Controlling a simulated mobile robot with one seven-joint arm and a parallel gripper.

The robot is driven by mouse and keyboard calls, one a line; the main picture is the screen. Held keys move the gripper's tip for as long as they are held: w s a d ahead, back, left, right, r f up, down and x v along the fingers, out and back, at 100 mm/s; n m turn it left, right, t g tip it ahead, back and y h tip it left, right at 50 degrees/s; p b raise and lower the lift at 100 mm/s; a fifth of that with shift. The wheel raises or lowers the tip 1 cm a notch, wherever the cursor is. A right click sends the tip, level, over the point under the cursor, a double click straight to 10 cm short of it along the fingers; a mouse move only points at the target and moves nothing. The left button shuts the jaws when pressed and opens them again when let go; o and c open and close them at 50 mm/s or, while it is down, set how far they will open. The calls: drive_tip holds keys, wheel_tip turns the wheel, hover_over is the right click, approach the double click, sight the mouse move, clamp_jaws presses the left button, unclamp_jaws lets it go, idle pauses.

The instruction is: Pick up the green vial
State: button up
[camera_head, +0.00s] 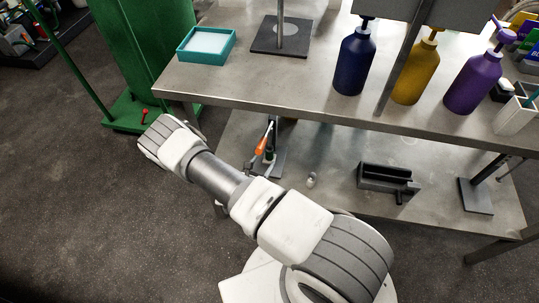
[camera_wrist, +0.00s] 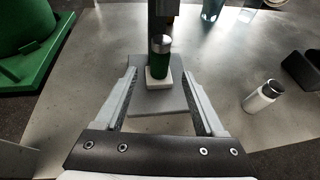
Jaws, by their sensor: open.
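The green vial (camera_wrist: 160,60) with a silver cap stands upright on a small white block on a grey plate (camera_wrist: 160,124) in the wrist view. A dark upright part rises right behind it. My gripper (camera_wrist: 160,76) is open and empty, its two fingers on the left and right of the plate, pointing towards the vial. The vial lies ahead, between the lines of the fingers; I cannot tell whether the tips reach it.
The upper shelf (camera_head: 260,85) bears a teal tray (camera_head: 206,45) and blue (camera_head: 354,62), yellow (camera_head: 416,70) and purple (camera_head: 473,82) bottles. A green frame (camera_head: 150,50) stands left.

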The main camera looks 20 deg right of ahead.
sight(268, 155)
drive_tip(key=b+x, duration=0.3)
drive_tip(key=x, duration=0.5)
drive_tip(key=shift+r, duration=0.1)
clamp_jaws()
